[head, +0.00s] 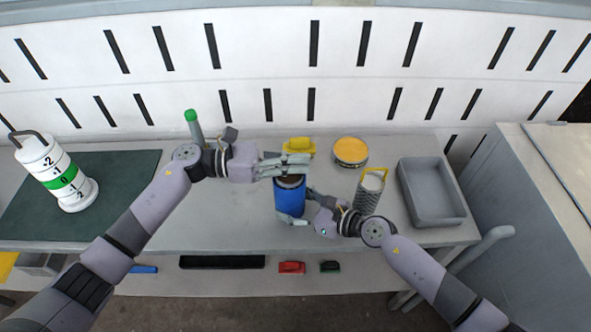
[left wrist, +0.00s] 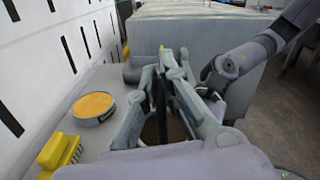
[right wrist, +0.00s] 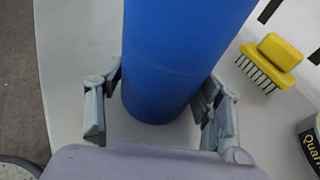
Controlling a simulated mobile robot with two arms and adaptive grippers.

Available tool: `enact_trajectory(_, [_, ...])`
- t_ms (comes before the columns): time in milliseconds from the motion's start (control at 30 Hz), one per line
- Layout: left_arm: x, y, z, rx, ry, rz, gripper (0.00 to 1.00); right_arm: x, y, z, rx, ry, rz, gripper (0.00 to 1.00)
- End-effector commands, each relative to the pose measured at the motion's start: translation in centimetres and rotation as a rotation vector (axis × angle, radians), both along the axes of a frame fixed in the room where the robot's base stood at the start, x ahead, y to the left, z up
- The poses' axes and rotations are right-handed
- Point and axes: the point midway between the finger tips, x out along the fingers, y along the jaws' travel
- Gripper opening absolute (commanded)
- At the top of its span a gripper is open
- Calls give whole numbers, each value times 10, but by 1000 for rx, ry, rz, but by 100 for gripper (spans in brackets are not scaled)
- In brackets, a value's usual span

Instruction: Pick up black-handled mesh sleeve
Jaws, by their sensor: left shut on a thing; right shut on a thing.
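A blue cylinder (head: 288,199) stands upright near the front middle of the table, with a brown top or inside. My left gripper (head: 290,164) is over its top. In the left wrist view, it is shut on a thin black handle (left wrist: 160,92) that rises above the brown opening. The mesh body of the black-handled sleeve is not visible. My right gripper (head: 300,206) is shut on the blue cylinder low on its side; in the right wrist view the fingers flank the cylinder (right wrist: 180,60).
A yellow-handled mesh sleeve (head: 368,196) and a grey tray (head: 432,218) are at the right. A yellow-topped tin (head: 350,152) and yellow brush (head: 299,146) lie behind. A white weight-like stand (head: 62,170) is on the green mat at far left. The left-middle tabletop is clear.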

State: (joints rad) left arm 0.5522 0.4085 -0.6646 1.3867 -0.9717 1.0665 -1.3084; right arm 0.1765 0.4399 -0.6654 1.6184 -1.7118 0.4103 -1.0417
Motion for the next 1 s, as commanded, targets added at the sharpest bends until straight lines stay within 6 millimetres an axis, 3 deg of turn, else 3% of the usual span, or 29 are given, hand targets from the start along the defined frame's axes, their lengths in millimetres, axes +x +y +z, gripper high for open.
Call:
enact_trajectory(300, [0, 0, 88, -3, -7, -3, 0, 0, -1, -1, -2, 1, -2, 28])
enact_trajectory(500, [0, 0, 130, -2, -4, -2, 0, 0, -1, -1, -1, 1, -2, 28])
enact_trajectory(700, [0, 0, 151, -2, -2, -1, 0, 0, -1, -1, -2, 1, -1, 28])
enact_trajectory(1000, [0, 0, 155, -3, -1, 0, 0, 0, -1, -1, -2, 1, -1, 28])
